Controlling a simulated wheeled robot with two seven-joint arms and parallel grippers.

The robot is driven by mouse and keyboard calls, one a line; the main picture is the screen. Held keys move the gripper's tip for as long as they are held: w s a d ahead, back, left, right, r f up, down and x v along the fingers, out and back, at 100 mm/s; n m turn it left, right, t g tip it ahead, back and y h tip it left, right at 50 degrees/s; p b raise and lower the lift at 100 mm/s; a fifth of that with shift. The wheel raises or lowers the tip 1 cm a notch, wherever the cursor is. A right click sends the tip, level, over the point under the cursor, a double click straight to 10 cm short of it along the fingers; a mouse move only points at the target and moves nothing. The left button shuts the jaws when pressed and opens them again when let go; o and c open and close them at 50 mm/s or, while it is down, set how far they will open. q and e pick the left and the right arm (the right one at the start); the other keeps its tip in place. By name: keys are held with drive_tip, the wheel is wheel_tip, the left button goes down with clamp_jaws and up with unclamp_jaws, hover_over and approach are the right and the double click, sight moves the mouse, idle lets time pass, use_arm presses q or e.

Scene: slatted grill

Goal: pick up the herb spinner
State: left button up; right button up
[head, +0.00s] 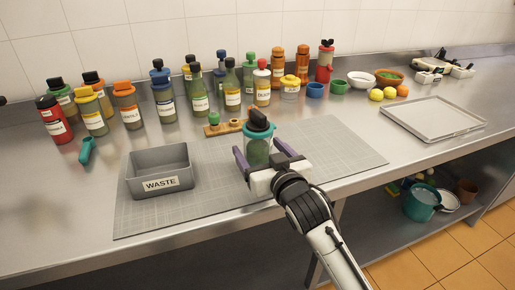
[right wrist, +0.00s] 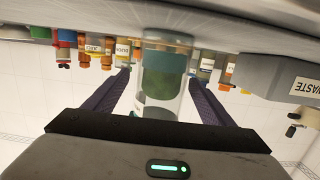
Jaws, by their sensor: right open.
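The herb spinner (head: 258,149) is a clear jar with green contents, a teal rim and a black knob on top. It stands upright on the grey gridded mat (head: 215,208). My right gripper (head: 259,152) is open, with one purple finger on each side of the jar. In the right wrist view the herb spinner (right wrist: 163,78) appears upside down between the two fingers (right wrist: 160,84). Gaps show beside the jar, so the fingers do not look closed on it. My left gripper is not clearly seen.
A grey WASTE bin (head: 159,172) stands left of the spinner. A wooden holder (head: 222,128) is just behind it. Several labelled bottles line the back. A metal tray (head: 432,119) lies at the right. The mat right of the spinner is clear.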

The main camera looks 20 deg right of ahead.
drive_tip(key=shift+w+a+f, duration=0.1)
drive_tip(key=shift+w+f, duration=0.15)
drive_tip(key=shift+w, duration=0.95)
drive_tip(key=shift+w+a+f, duration=0.1)
drive_tip(key=shift+w+f, duration=0.1)
drive_tip(key=shift+w, duration=0.95)
drive_tip(key=shift+r, duration=0.15)
drive_tip(key=c, duration=1.6)
